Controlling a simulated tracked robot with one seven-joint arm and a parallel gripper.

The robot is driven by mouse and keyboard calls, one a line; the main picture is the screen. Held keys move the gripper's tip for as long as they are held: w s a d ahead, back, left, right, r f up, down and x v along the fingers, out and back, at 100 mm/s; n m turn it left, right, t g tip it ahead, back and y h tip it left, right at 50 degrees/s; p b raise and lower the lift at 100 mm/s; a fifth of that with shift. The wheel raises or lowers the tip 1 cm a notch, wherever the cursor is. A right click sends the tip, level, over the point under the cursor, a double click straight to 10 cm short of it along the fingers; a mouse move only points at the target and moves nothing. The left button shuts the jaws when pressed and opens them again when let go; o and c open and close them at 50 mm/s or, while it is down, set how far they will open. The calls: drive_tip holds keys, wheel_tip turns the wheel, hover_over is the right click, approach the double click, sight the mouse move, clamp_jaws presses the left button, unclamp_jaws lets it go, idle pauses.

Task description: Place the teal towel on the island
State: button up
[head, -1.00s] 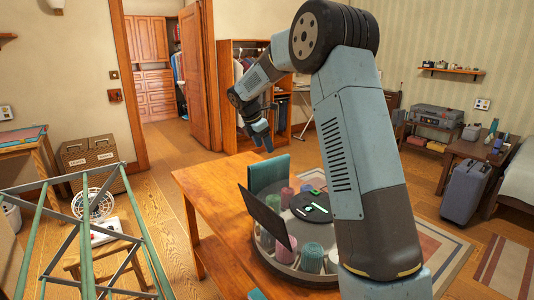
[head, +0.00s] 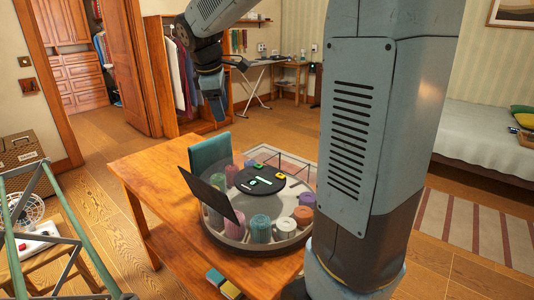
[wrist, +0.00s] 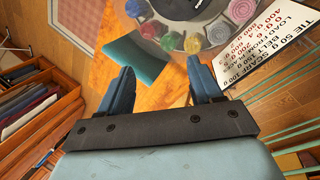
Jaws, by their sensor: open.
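A teal, folded towel-like piece (head: 208,150) stands upright at the far edge of the wooden table (head: 150,180), beside a round tray. In the wrist view the teal piece (wrist: 137,57) lies ahead of the fingertips, mostly toward the left finger, apart from both. My gripper (head: 217,108) hangs above and beyond the table's far edge, pointing down. Its two fingers are spread with nothing between them in the wrist view (wrist: 163,80). I cannot tell whether this table is the island.
The round tray (head: 220,243) holds several coloured rolls and a dark round display (head: 252,180). A dark panel (head: 208,194) stands at its left. A lettered sign (wrist: 265,45) shows at the wrist view's right. Metal-framed bars (head: 55,185) stand left. The table's left part is bare.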

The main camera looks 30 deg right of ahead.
drive_tip(key=s+d+f+m+t+y, duration=0.1)
drive_tip(key=s+m, duration=1.2)
drive_tip(key=s, duration=1.3)
wheel_tip(320, 180, down, 2)
drive_tip(key=shift+s+f+t+y, duration=0.1)
drive_tip(key=shift+s+t+y, duration=0.1)
drive_tip(key=shift+t+y, duration=0.6)
